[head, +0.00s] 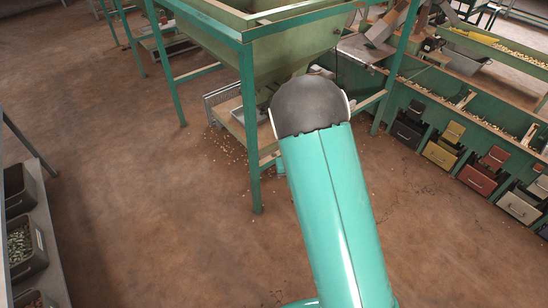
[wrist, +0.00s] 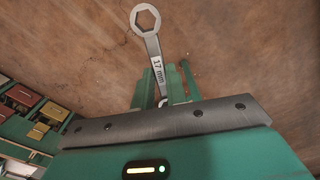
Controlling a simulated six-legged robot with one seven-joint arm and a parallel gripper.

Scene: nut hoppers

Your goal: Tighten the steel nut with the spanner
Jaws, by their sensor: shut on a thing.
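The spanner (wrist: 151,42) shows in the wrist view, a grey metal tool with a ring end at the top and a white label reading "17 mm". My gripper (wrist: 162,86) has green fingers and is shut on the spanner's lower handle. The spanner's ring end points away from the gripper, over brown floor, and its ring looks empty. In the head view my arm covers the middle, and the gripper and spanner do not show there. I cannot make out the steel nut in either view.
A green-framed hopper (head: 285,50) stands on legs ahead. A green bench with several coloured bins (head: 440,155) runs along the right. A shelf with dark bins (head: 27,240) stands at the left. Scattered nuts lie under the hopper. The brown floor (head: 150,200) at left centre is open.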

